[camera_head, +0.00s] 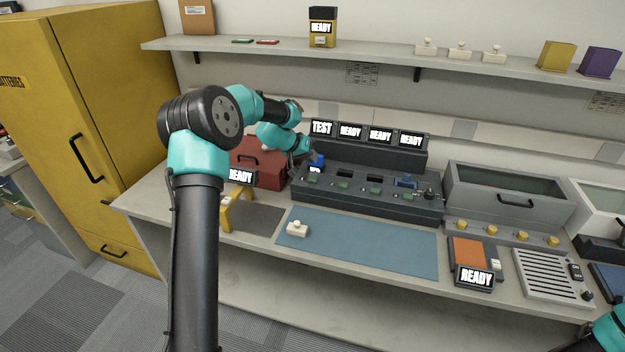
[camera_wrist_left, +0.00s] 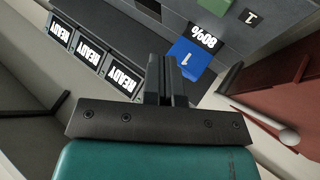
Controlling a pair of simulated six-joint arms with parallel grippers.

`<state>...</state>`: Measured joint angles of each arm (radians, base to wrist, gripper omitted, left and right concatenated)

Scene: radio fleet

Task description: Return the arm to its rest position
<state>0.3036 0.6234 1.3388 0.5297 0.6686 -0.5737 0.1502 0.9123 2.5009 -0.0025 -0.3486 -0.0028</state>
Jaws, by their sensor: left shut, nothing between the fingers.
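My left arm reaches in over the bench, and its gripper (camera_head: 311,153) is just above the left end of the dark charging station (camera_head: 415,211). In the left wrist view the fingers (camera_wrist_left: 166,82) are together with nothing between them. A blue radio or battery marked 1 (camera_wrist_left: 188,60) sits in the station beyond the fingertips, next to an 80% display (camera_wrist_left: 203,36). In the head view this blue piece (camera_head: 317,160) is partly hidden by the gripper. Only a teal link of my right arm shows at the lower right corner; its gripper is out of view.
A red toolbox (camera_head: 262,165) stands close left of the gripper. A yellow stand (camera_head: 238,207), a blue mat (camera_head: 360,245) with a small white piece (camera_head: 297,228), and a grey bin (camera_head: 512,193) share the bench. A shelf (camera_head: 380,59) runs above; a yellow cabinet (camera_head: 85,120) stands left.

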